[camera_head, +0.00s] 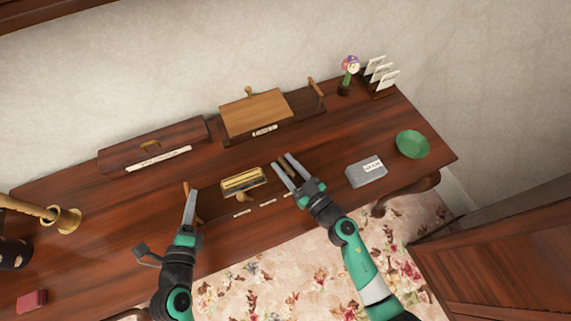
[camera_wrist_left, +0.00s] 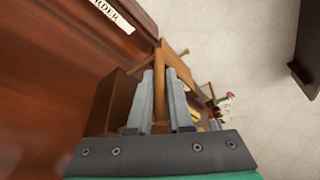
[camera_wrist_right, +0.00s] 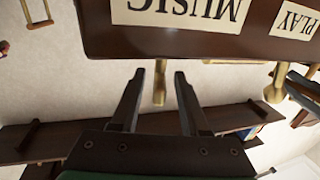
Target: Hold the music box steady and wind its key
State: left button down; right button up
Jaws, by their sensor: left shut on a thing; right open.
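The music box (camera_head: 215,201) is a dark wooden case at the front middle of the table, with a brass mechanism (camera_head: 242,180) on top. Its labels "MUSIC" (camera_wrist_right: 190,12) and "PLAY" (camera_wrist_right: 297,20) show upside down in the right wrist view. My left gripper (camera_head: 190,197) is shut on a wooden handle (camera_wrist_left: 160,88) at the box's left side. My right gripper (camera_head: 284,160) is open and empty at the box's right. In the right wrist view a brass peg (camera_wrist_right: 160,84), perhaps the key, appears between its fingers, with no visible contact. Another brass knob (camera_wrist_right: 275,84) is further right.
Behind stand a long brown case (camera_head: 125,156) and a box with a light wooden lid (camera_head: 257,112). A grey labelled box (camera_head: 357,174) and a green bowl (camera_head: 411,144) lie to the right. A brass tube (camera_head: 68,222) is at far left. Bare tabletop lies between them.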

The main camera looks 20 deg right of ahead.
jog(key=v, duration=1.2)
